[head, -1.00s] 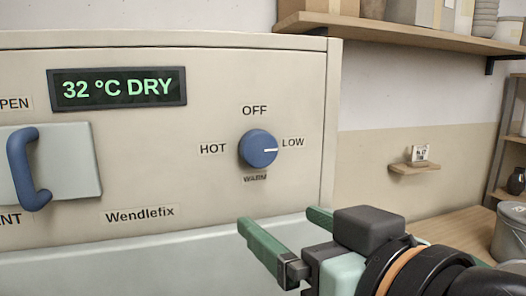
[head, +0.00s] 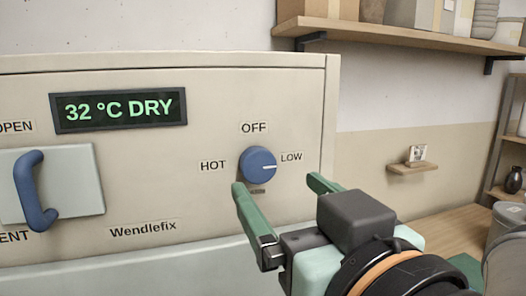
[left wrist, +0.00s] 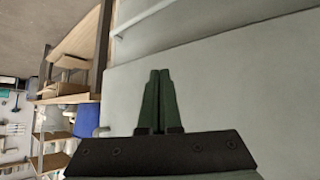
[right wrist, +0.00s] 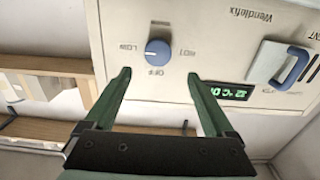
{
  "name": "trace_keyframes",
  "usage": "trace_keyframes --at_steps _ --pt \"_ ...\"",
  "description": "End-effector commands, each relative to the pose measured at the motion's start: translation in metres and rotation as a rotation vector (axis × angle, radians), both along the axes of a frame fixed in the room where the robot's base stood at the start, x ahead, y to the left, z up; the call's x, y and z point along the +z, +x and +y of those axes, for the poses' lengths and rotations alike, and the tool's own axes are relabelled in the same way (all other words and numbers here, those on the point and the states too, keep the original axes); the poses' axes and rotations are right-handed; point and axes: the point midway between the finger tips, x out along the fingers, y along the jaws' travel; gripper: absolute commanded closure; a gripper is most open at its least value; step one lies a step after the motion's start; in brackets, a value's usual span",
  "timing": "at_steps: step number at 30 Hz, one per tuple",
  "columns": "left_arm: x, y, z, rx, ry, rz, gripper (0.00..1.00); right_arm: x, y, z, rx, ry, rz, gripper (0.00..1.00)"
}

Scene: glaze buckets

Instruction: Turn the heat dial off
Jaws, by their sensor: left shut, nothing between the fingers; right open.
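The heat dial (head: 258,163) is a round blue knob on the front of the cream machine. Its white mark points right, to LOW; OFF is printed above it and HOT to its left. The dial also shows in the right wrist view (right wrist: 158,53), ahead of and between the fingers, apart from them. My right gripper (head: 280,187) is open and empty, just in front of and below the dial in the head view. It partly hides the label under the dial. My left gripper (left wrist: 159,75) shows in the left wrist view, shut and empty beside a pale surface.
The machine has a display (head: 118,109) reading 32 °C DRY and a panel with a blue handle (head: 36,190) at the left. A wooden shelf (head: 400,38) hangs upper right, with a small ledge (head: 412,168) below. A grey bucket (head: 508,240) stands at the right edge.

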Motion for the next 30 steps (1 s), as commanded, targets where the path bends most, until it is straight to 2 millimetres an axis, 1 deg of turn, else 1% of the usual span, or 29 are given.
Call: trace_keyframes --at_steps 1,3,8,11,17,18,21,24,27,30 --pt "0.005 -0.001 0.002 0.004 0.001 0.0 1.0 0.002 0.002 0.001 0.002 0.002 0.007 0.11" --pt "0.007 -0.003 0.005 0.011 0.004 0.002 1.0 0.002 0.005 0.001 0.0 0.004 0.008 0.11" --pt "0.01 -0.009 0.012 0.025 0.012 0.008 1.0 0.001 0.011 0.001 -0.01 0.01 0.013 0.11" --pt "0.008 -0.011 0.014 0.028 0.014 0.014 1.0 -0.001 0.018 0.004 -0.008 0.013 0.015 0.11" --pt "0.011 -0.014 0.014 0.031 0.013 0.016 1.0 -0.001 0.033 0.009 -0.01 0.011 0.014 0.11" --pt "0.012 -0.014 0.015 0.032 0.013 0.014 1.0 -0.002 0.037 0.009 -0.015 0.01 0.015 0.11" --pt "0.013 -0.015 0.016 0.035 0.014 0.011 1.0 0.0 0.057 0.014 -0.02 0.005 0.009 0.11" --pt "0.013 -0.014 0.017 0.037 0.015 0.011 1.0 0.0 0.069 0.019 -0.017 0.006 0.008 0.11" --pt "0.013 -0.015 0.018 0.039 0.016 0.012 1.0 0.0 0.077 0.022 -0.016 0.006 0.007 0.11" --pt "0.012 -0.015 0.019 0.04 0.018 0.014 1.0 -0.001 0.081 0.023 -0.014 0.006 0.007 0.11"
